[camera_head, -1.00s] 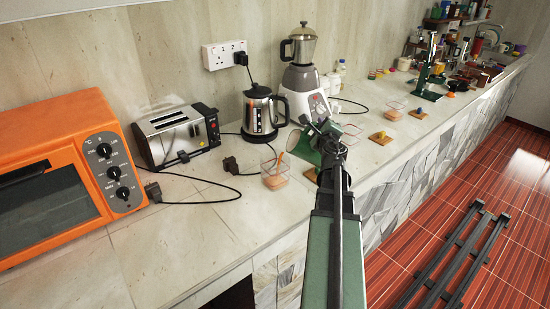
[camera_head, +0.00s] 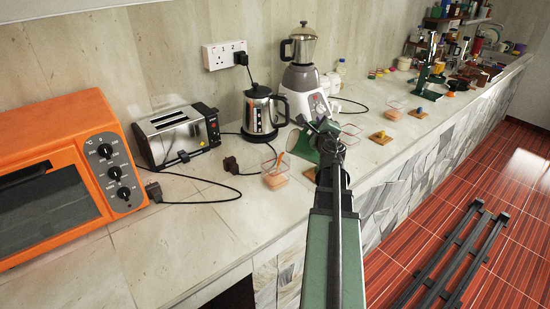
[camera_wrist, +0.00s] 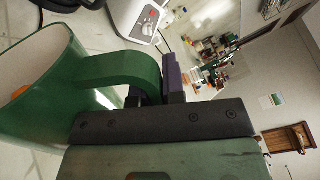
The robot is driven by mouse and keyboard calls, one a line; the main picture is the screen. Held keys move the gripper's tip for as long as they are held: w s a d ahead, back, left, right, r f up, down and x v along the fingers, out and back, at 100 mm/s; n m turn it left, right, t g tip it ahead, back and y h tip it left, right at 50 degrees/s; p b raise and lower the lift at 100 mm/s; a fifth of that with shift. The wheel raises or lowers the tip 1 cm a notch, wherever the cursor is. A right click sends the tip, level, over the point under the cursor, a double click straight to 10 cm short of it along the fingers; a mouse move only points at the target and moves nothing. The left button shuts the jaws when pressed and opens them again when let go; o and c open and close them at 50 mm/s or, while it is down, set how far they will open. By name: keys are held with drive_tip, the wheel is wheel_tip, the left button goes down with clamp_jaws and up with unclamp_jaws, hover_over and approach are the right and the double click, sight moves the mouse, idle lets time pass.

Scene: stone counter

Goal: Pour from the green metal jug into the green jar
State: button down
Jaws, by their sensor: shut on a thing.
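The green metal jug (camera_wrist: 45,110) fills the left of the wrist view, with a pale inside and a thick green handle. My gripper (camera_wrist: 172,80) is shut on that handle, with a dark finger beside it. In the head view the gripper (camera_head: 331,143) is over the counter, right of the kettle. A green body (camera_head: 302,143), apparently the jug, shows just left of it, partly hidden by the gripper. I cannot pick out the green jar with certainty. An orange patch shows at the jug's mouth in the wrist view; I cannot tell what it is.
A clear cup with orange contents (camera_head: 274,176) stands close to the gripper's left. The kettle (camera_head: 262,113), blender (camera_head: 304,80), toaster (camera_head: 177,136) and orange oven (camera_head: 60,180) line the wall. Cables cross the counter (camera_head: 200,225); its front left is clear.

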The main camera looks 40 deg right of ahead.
drive_tip(key=shift+a+r, duration=0.1)
idle(0.6)
drive_tip(key=d+f+m+b, duration=0.1)
drive_tip(key=s+d+f+m+b, duration=0.1)
drive_tip(key=m, duration=0.1)
drive_tip(key=shift+s+d+f+b, duration=0.1)
drive_tip(key=shift+s+f+b, duration=0.1)
drive_tip(key=shift+f+b, duration=0.2)
drive_tip(key=shift+s+d+f+m, duration=0.1)
drive_tip(key=shift+d+f+m, duration=0.15)
drive_tip(key=shift+m, duration=0.25)
drive_tip(key=shift+a, duration=0.1)
drive_tip(key=shift+f+b, duration=0.1)
drive_tip(key=shift+b, duration=0.2)
drive_tip(key=s+d+f+m+b, duration=0.4)
drive_tip(key=d+f+m+b, duration=0.1)
drive_tip(key=m, duration=0.3)
wheel_tip(320, 180, up, 5)
drive_tip(key=p, duration=0.4)
drive_tip(key=shift+d+f+p, duration=0.15)
drive_tip(key=shift+p, duration=0.2)
